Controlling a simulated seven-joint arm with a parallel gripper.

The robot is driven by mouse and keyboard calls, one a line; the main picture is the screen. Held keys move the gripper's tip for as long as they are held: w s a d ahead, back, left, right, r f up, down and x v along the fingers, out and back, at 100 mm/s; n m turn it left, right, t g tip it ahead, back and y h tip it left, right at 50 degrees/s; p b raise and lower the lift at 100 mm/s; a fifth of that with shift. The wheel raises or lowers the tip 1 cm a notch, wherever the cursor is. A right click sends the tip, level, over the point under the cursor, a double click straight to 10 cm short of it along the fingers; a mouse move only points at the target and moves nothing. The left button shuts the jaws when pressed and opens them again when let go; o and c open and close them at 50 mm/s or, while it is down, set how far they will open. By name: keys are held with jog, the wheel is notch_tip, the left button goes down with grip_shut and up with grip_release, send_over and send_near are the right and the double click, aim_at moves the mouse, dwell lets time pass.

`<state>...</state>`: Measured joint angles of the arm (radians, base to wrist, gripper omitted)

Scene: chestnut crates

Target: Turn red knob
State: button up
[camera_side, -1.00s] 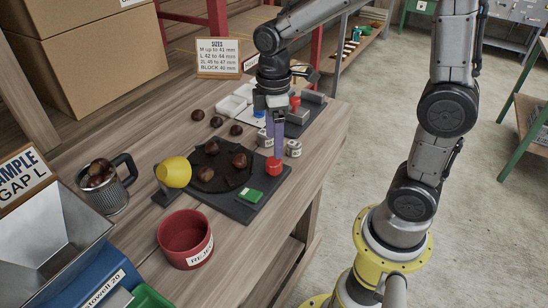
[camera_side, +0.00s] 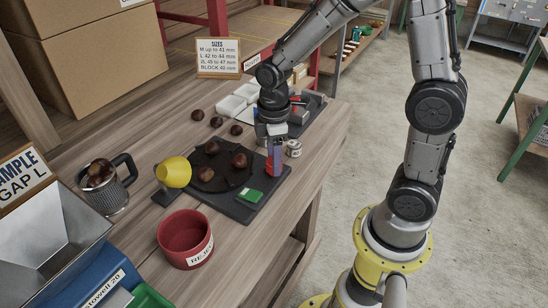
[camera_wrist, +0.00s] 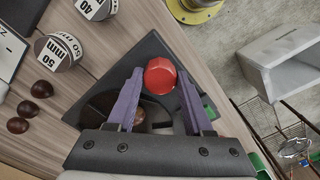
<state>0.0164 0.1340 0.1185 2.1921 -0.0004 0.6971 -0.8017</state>
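The red knob (camera_wrist: 160,76) stands at a corner of the dark board (camera_side: 240,210). In the wrist view it lies between my two purple fingertips, with the fingers spread on either side. In the side view the knob (camera_side: 271,167) is partly hidden by my gripper (camera_side: 275,168), whose fingers point straight down at it. My gripper is open around the knob, with only small gaps visible; I cannot tell whether either finger touches it.
A red bin (camera_side: 185,238) stands in front. Labelled round blocks (camera_wrist: 58,50) are near my gripper. Trays (camera_side: 232,104) lie behind.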

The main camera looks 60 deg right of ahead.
grip_shut()
jog(key=m, duration=0.7)
jog(key=shift+m, duration=0.3)
jog(key=m, duration=0.4)
jog(key=shift+m, duration=2)
jog(key=shift+r, duration=0.1)
